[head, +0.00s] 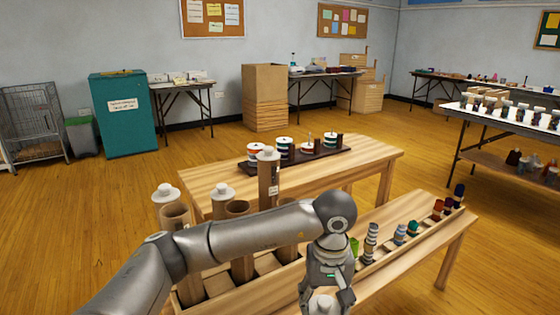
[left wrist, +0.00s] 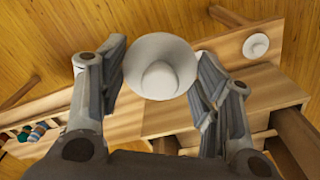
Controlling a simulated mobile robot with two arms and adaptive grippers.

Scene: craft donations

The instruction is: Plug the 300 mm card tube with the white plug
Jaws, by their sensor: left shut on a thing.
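My left gripper (head: 325,292) is shut on a white plug (head: 322,304), low at the front of the head view. In the left wrist view this plug (left wrist: 160,67) sits between the two fingers, its round flange and raised middle facing the camera. Several brown card tubes stand in a wooden rack (head: 225,296). A left tube (head: 176,214) and a middle tube (head: 238,207) show open tops. A taller labelled tube (head: 266,178) has a white plug (head: 268,155) at its top. My arm hides parts of the tubes. I cannot read which one is 300 mm.
Two more white plugs, left (head: 165,192) and middle (head: 222,191), show behind the open tubes; their support is unclear. A dark tray (head: 312,158) with spools lies on the wooden table (head: 375,156). Several thread spools (head: 371,238) line the rack's right side. Open floor lies beyond.

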